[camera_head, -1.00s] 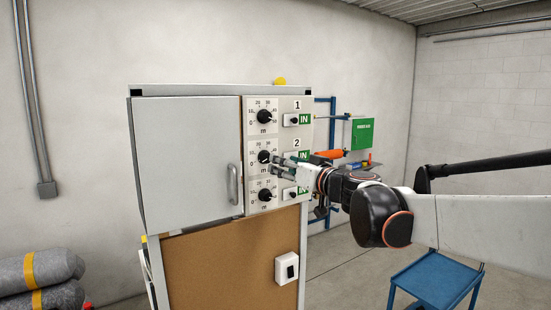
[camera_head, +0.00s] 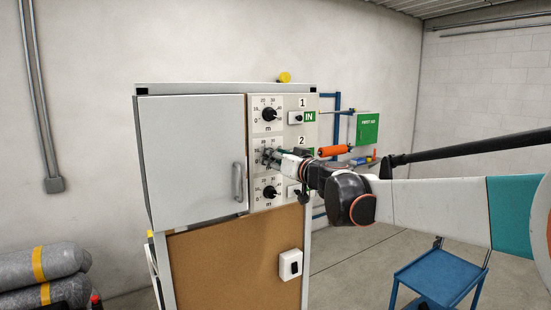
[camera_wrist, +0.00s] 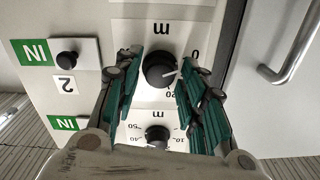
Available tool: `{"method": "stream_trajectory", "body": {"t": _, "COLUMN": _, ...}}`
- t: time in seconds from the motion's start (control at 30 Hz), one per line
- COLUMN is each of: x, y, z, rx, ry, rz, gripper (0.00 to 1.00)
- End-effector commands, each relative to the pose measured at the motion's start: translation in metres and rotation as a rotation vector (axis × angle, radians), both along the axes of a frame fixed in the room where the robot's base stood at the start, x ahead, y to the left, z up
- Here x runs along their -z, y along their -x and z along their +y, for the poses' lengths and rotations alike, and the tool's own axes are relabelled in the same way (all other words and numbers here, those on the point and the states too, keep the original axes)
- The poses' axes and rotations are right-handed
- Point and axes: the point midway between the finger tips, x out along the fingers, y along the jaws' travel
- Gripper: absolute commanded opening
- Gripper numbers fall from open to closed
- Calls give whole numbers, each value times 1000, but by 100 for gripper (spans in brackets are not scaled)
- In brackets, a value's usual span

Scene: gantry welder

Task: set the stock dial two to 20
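Stock dial two is a black round knob with a white pointer line, marked "m"; it shows in the wrist view (camera_wrist: 158,70), upside down. The pointer aims right in that view, between the 0 and 20 marks, and the right finger hides part of the scale there. My gripper (camera_wrist: 160,75) is open, with one green-padded finger on each side of the knob. I cannot tell whether either finger touches it. In the head view my gripper (camera_head: 272,155) is at the middle dial and covers most of it.
Dial one (camera_head: 269,114) is above and another dial (camera_head: 270,192) below, close to my fingers. Switches with green IN labels (camera_head: 310,117) stand beside the dials. The cabinet door (camera_head: 190,150) has a projecting handle (camera_head: 238,182). A blue cart (camera_head: 440,275) stands at the lower right.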

Motion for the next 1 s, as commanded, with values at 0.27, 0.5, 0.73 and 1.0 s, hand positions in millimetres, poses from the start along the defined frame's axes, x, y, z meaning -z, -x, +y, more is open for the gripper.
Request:
{"method": "stream_trajectory", "body": {"t": 0.27, "x": 0, "y": 0, "z": 0, "rx": 0, "ry": -1, "rz": 1, "gripper": 3}}
{"method": "stream_trajectory", "body": {"t": 0.5, "x": 0, "y": 0, "z": 0, "rx": 0, "ry": -35, "rz": 24, "gripper": 3}}
{"method": "stream_trajectory", "body": {"t": 0.73, "x": 1, "y": 0, "z": 0, "rx": 0, "ry": -146, "rz": 99, "gripper": 3}}
{"method": "stream_trajectory", "body": {"t": 1.0, "x": 1, "y": 0, "z": 0, "rx": 0, "ry": -350, "rz": 236, "gripper": 3}}
